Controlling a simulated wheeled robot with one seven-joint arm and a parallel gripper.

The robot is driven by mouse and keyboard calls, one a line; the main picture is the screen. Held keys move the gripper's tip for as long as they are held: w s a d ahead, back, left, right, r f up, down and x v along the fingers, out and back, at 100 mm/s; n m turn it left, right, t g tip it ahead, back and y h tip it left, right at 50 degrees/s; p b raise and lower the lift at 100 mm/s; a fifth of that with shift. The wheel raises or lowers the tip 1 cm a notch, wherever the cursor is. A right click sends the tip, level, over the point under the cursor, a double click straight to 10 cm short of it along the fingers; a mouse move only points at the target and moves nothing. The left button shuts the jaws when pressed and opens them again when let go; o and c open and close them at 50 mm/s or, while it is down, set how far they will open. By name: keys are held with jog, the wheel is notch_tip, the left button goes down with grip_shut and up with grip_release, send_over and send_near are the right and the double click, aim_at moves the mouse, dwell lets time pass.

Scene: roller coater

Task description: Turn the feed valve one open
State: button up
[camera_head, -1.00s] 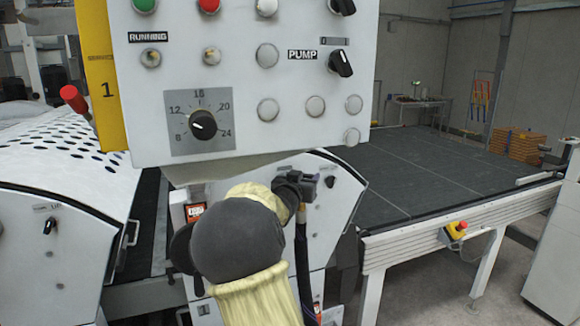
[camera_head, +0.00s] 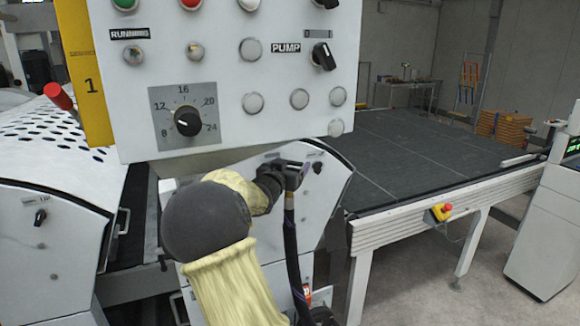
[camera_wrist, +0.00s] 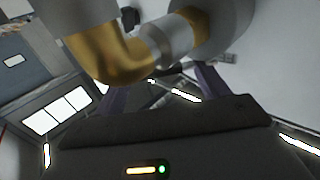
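My gripper (camera_head: 300,172) is beside the white lower panel (camera_head: 322,190) of the machine, just left of a small black knob (camera_head: 317,168). A small label (camera_head: 275,155) sits above and left of it. I cannot read it, so I cannot tell which control is feed valve one. In the wrist view, my gripper's two fingers (camera_wrist: 160,82) stand apart, with no clear grip on anything. A brass-coloured bend (camera_wrist: 105,55) with grey cylindrical parts fills the top of that view. I cannot tell whether it is a valve or part of my arm.
A control box (camera_head: 245,130) with knobs, lamps and a PUMP label hangs above my arm. A perforated white cover (camera_head: 55,140) is at left. A dark conveyor bed (camera_head: 410,160) lies at right, with a yellow-red emergency stop (camera_head: 440,212) on its frame. Open floor is at lower right.

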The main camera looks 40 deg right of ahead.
jog(key=b+v, duration=0.2)
jog(key=v, duration=1.5)
jog(key=shift+a, duration=0.2)
jog(key=shift+s, duration=0.1)
